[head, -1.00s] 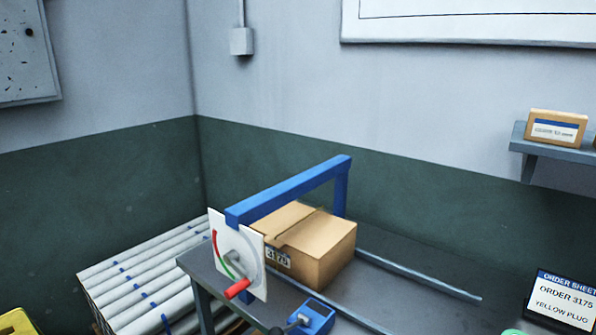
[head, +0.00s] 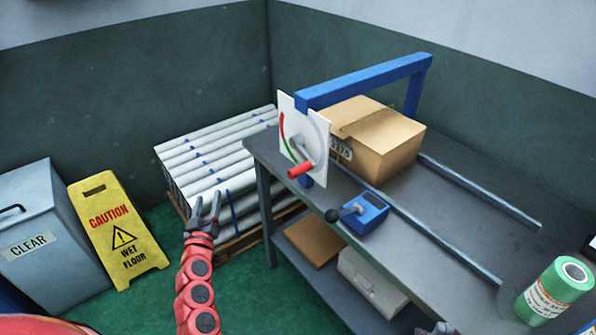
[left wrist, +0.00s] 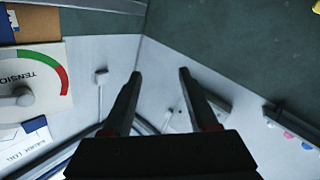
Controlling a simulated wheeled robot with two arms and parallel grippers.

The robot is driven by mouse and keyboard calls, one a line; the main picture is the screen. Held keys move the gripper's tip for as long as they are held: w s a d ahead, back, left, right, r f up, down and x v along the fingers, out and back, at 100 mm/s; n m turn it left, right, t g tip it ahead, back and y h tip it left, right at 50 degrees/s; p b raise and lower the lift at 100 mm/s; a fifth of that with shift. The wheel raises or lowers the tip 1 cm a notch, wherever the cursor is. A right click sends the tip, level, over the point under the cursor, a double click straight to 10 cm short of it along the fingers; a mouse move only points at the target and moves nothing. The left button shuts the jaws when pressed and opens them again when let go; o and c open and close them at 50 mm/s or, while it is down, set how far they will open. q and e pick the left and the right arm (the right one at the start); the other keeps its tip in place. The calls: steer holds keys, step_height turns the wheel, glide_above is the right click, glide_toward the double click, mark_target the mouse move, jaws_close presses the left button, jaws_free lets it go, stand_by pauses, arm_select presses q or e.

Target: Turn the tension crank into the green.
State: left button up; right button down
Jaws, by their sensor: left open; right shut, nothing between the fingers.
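The tension crank has a grey hub and arm with a red handle (head: 300,170), which hangs low in front of a white dial plate (head: 316,121). The dial carries a red arc at upper left and a green arc below it. In the left wrist view the dial plate (left wrist: 58,113) appears at the left edge, reading "TENSION", with the grey hub in front. My left gripper (head: 206,208) is open and empty, left of the crank and apart from it; its spread fingers (left wrist: 160,85) fill the left wrist view's middle. My right gripper (head: 436,329) barely shows at the bottom edge.
A blue frame (head: 365,82) arches over a cardboard box (head: 385,145) on the grey bench (head: 265,150). A blue lever box (head: 364,213) sits below the crank. White rolls (head: 215,150), a yellow caution sign (head: 120,235) and a grey bin (head: 40,270) stand left.

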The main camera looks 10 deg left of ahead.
arm_select(q)
steer(key=d+r+m+t+h, duration=0.1)
steer(key=d+r+m+h, duration=0.5)
steer(key=r+m+h, duration=0.3)
steer(key=m+g+h, duration=0.5)
steer(key=m+h, duration=0.3)
glide_toward(290, 175)
steer(key=shift+t, duration=0.3)
steer(key=p+x, duration=0.4)
steer(key=x, duration=0.7)
steer(key=shift+f, duration=0.1)
steer(key=shift+w+d+f, duration=0.15)
steer(key=shift+w+d, duration=0.3)
steer(key=shift+w, duration=0.1)
jaws_close()
